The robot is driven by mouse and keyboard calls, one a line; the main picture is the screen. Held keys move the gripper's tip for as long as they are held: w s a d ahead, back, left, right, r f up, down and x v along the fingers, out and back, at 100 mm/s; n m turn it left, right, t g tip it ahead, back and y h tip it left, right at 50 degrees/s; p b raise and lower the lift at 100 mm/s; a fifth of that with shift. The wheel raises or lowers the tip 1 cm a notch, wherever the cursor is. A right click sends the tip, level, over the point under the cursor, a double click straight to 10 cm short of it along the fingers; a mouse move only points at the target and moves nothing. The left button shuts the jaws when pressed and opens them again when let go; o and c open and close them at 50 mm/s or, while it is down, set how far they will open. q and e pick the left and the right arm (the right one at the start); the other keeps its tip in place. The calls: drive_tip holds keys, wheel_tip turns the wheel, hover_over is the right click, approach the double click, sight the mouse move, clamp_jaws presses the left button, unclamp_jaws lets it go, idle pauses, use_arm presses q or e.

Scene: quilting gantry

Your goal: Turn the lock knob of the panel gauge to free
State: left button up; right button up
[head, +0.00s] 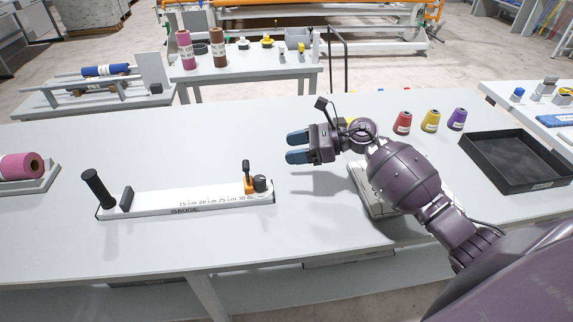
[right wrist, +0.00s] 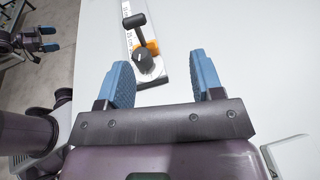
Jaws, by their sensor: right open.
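The panel gauge (head: 185,205) is a long white bar with a printed cm scale, lying on the grey table. At its right end are an orange slider (head: 249,185) with a black upright handle and the round black lock knob (head: 260,184). In the right wrist view the knob (right wrist: 147,62) shows a small pale mark on top. My right gripper (head: 291,147) is open and empty, to the right of and behind the knob, above the table. In its wrist view the knob appears between the fingertips, not touched. My left gripper (right wrist: 51,38) shows only in the right wrist view, fingers apart.
A black post (head: 97,187) stands at the gauge's left end. Red, yellow and purple cones (head: 429,121) and a black tray (head: 515,162) are at right. A pink roll (head: 20,166) lies at far left. The table around the knob is clear.

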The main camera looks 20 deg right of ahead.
sight(261, 178)
use_arm(q)
drive_tip(key=shift+w+d+r+p, duration=0.15)
drive_tip(key=shift+w+r+p, duration=0.1)
drive_tip(key=shift+r+p, duration=0.35)
use_arm(e)
drive_tip(key=a+f+g, duration=0.1)
drive_tip(key=a+f, duration=0.1)
drive_tip(key=a+f+n+g, duration=0.1)
drive_tip(key=a+f, duration=0.1)
drive_tip(key=a, duration=0.1)
drive_tip(key=a+f+n, duration=0.1)
drive_tip(key=a+f, duration=0.1)
drive_tip(key=a, duration=0.1)
drive_tip(key=shift+a+f+g+h, duration=0.15)
drive_tip(key=shift+a+g+h, duration=0.15)
drive_tip(key=shift+g, duration=0.1)
use_arm(q)
drive_tip(key=shift+s+f, duration=0.15)
drive_tip(key=shift+s, duration=0.15)
use_arm(e)
drive_tip(key=c, duration=0.9)
